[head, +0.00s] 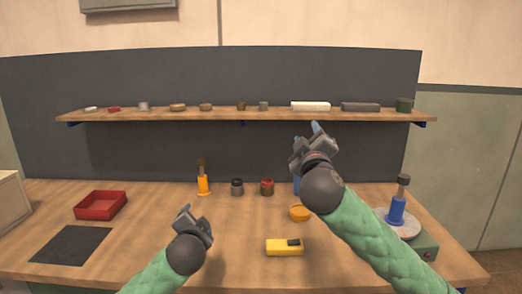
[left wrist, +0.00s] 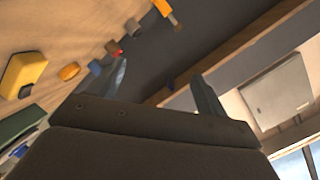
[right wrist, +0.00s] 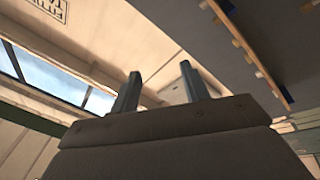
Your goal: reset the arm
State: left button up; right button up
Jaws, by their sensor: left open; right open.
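My left gripper (head: 193,217) hangs over the front middle of the workbench, open and empty. Its two spread fingers (left wrist: 160,85) show in the left wrist view with nothing between them. My right gripper (head: 314,134) is raised higher, in front of the shelf's lower edge, open and empty. Its fingers (right wrist: 160,90) stand apart in the right wrist view, pointing toward the upper wall. The right gripper and arm partly hide a blue item (head: 297,184) on the bench.
The bench holds a red tray (head: 101,205), a black mat (head: 66,245), an orange-handled tool (head: 203,184), two small jars, a yellow device (head: 284,248), an orange ring (head: 299,213) and a blue-handled tool (head: 397,208) at right. A shelf (head: 240,115) with several small items runs behind.

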jog(key=s+d+f+m+g+y+p, duration=0.1)
jog(key=s+f+m+g, duration=0.4)
jog(key=f, duration=1.2)
jog(key=s+d+f+g, duration=0.1)
jog(key=s+f+g, duration=0.7)
jog(key=f, duration=1)
pick_arm(q)
jog(key=s+d+f+n+g+h, duration=0.1)
jog(key=s+f+g, duration=0.3)
jog(key=s+f, duration=0.7)
jog(key=s+d+f+n+g+h, duration=0.1)
jog(key=s+d+f+n+g, duration=0.1)
jog(key=s+f, duration=0.9)
jog(key=s+d+f+n+g+h+p, duration=0.1)
jog(key=s+f+n+g, duration=0.3)
jog(key=s, duration=1.9)
notch_tip(320, 180, down, 7)
jog(key=g, duration=0.3)
jog(key=shift+d+f+h, duration=0.15)
jog(key=shift+d+h, duration=0.15)
jog(key=shift+d, duration=0.1)
pick_arm(e)
jog(key=s+f+m+g, duration=0.1)
jog(key=s+f+g, duration=0.2)
jog(key=s+f, duration=0.9)
jog(key=s+f+m+g, duration=0.2)
jog(key=s+f, duration=1)
jog(key=s, duration=0.7)
jog(key=shift+s+g+y, duration=0.35)
jog(key=shift+g+y, duration=0.05)
